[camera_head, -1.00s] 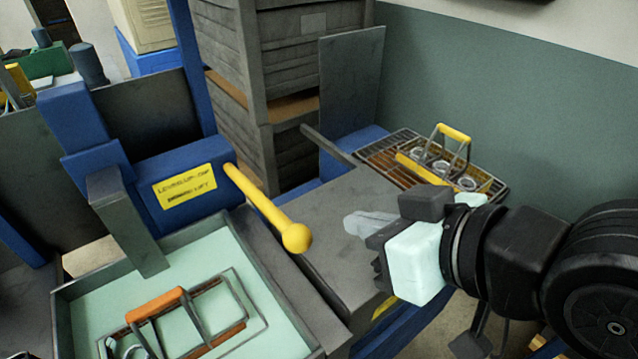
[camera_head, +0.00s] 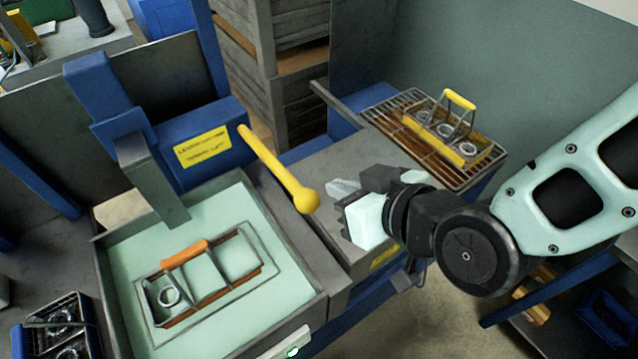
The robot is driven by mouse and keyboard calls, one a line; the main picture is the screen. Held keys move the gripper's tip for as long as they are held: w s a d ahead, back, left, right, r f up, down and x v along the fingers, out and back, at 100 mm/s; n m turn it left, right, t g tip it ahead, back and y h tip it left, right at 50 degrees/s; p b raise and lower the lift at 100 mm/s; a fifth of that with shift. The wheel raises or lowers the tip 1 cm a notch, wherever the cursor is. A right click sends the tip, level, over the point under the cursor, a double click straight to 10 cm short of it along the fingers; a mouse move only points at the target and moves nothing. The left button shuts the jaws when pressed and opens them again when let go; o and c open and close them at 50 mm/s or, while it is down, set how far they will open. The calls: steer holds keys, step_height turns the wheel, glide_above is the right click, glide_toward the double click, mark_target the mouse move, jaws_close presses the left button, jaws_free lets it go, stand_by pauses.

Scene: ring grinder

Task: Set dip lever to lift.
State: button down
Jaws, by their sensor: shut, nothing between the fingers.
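The dip lever (camera_head: 278,170) is a yellow bar with a round knob at its end. It slopes down to the right from the blue housing (camera_head: 185,125), over the right rim of the tank. A yellow label (camera_head: 203,146) on the housing carries text too blurred to read surely. My gripper (camera_head: 338,190) is to the right of the knob, over the grey shelf, with its fingertips pointing left toward it. The fingers are shut and empty. A gap seems to show between fingertips and knob, though the depth is hard to judge.
The tank (camera_head: 118,238) holds pale green liquid and a rack with an orange handle (camera_head: 184,252). A wire grate (camera_head: 391,113) at the right bears a yellow-handled rack (camera_head: 460,98) with rings. Another rack (camera_head: 60,325) sits at lower left. Grey crates (camera_head: 297,100) stand behind.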

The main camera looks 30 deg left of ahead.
steer(key=w+a+f+p, duration=0.1)
steer(key=a+f+p, duration=0.2)
steer(key=f, duration=0.3)
steer(key=shift+w+a+f, duration=0.15)
steer(key=shift+w+a, duration=0.15)
steer(key=shift+a, duration=0.6)
steer(key=f+b, duration=0.9)
steer(key=d+f+b, duration=0.1)
steer(key=f+b, duration=0.3)
steer(key=f, duration=0.1)
steer(key=shift+s, duration=0.3)
steer(key=shift+d, duration=0.15)
steer(key=shift+f, duration=0.15)
